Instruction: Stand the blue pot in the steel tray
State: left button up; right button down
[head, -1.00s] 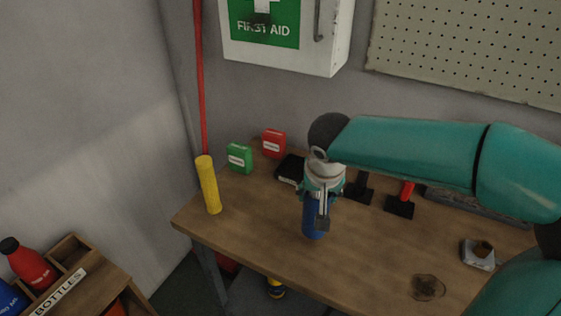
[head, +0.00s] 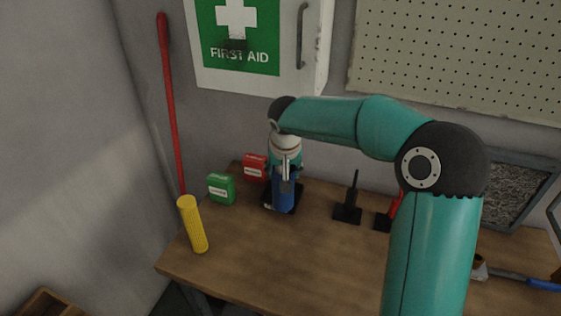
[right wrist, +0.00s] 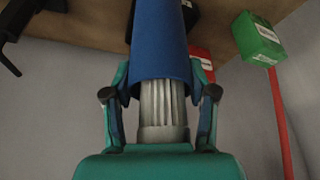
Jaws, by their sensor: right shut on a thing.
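The blue pot (head: 284,195) is a blue cylinder, held upright toward the back of the wooden table. My right gripper (head: 285,170) is shut on its upper part. In the right wrist view the blue pot (right wrist: 160,40) runs away from between the fingers toward the table. A pale ridged part shows between the fingers; I cannot tell whether it belongs to the pot. In the head view the pot's lower end overlaps a flat black square piece (head: 268,209); whether they touch is unclear. A grey framed tray (head: 512,192), perhaps the steel tray, is at the right, partly hidden. My left gripper is out of view.
A green box (head: 221,188) and a red box (head: 255,165) stand left of the pot. A yellow cylinder (head: 193,225) stands at the table's left edge. A black stand (head: 348,205) is to the right. The table's front middle (head: 300,260) is clear.

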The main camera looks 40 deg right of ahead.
jog(key=w+d+f+p, duration=0.2)
jog(key=w+d+f, duration=0.1)
jog(key=w+d, duration=0.1)
jog(key=shift+w+f, duration=0.2)
jog(key=shift+w, duration=0.05)
jog(key=shift+f, duration=0.1)
jog(key=c, duration=0.8)
grip_release()
jog(key=shift+f, duration=0.1)
jog(key=o, duration=0.5)
jog(key=shift+c, duration=0.2)
